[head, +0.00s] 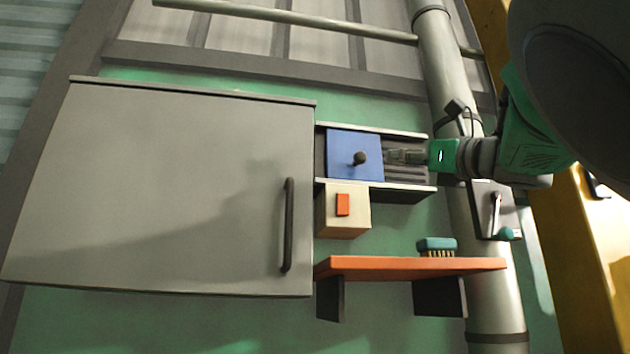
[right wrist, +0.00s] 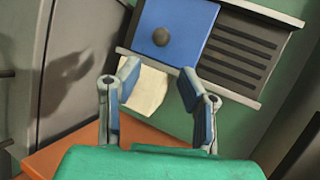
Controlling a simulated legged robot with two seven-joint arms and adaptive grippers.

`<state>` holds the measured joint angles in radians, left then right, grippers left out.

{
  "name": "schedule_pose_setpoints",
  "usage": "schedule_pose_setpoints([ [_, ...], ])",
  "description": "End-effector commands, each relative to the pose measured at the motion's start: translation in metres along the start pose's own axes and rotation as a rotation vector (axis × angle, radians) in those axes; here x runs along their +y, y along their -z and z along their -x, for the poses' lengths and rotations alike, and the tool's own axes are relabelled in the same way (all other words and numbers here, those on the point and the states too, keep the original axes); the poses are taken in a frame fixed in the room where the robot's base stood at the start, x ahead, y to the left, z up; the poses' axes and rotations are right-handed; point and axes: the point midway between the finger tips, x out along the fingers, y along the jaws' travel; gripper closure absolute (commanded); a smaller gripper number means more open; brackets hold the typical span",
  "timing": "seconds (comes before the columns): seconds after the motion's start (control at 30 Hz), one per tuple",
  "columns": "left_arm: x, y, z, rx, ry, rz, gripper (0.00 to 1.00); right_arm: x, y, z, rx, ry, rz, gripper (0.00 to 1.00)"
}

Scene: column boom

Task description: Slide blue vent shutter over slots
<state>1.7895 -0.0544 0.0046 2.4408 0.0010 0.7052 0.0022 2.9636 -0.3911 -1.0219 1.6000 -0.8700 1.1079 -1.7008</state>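The blue vent shutter (head: 343,150) is a flat blue panel with a dark round knob (head: 361,158). It sits in the left part of a dark railed frame on the green wall, and the slots (head: 408,170) show uncovered to its right. In the right wrist view the shutter (right wrist: 172,30) and the dark slots (right wrist: 240,52) lie beyond the fingers. My right gripper (head: 390,156) reaches in from the right, in front of the slots. In the right wrist view it (right wrist: 155,78) is open and empty, with the knob apart from its fingertips. My left gripper is not in view.
A grey cabinet door (head: 170,190) with a dark handle stands left of the vent. A cream box (head: 345,222) with an orange button is just below the shutter. An orange shelf (head: 400,266) bears a teal brush (head: 437,245). A pipe (head: 460,110) and a lever switch (head: 495,212) are to the right.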

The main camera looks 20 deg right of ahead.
Motion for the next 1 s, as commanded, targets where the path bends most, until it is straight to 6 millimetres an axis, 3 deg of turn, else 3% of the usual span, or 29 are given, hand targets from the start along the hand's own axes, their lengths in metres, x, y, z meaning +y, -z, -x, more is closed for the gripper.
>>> schedule_pose_setpoints([
  [0.17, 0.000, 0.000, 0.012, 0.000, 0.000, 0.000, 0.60, -0.002, -0.001, -0.025, 0.000, -0.001, -0.005, 0.66],
  [0.6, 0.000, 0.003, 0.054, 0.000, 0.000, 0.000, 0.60, -0.003, -0.001, -0.113, 0.000, 0.002, -0.007, 0.66],
  [0.8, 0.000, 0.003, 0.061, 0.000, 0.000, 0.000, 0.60, -0.003, 0.001, -0.131, 0.000, 0.004, -0.005, 0.66],
  [1.0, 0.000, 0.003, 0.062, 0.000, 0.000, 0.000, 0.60, -0.002, 0.002, -0.134, 0.000, 0.004, -0.005, 0.66],
])
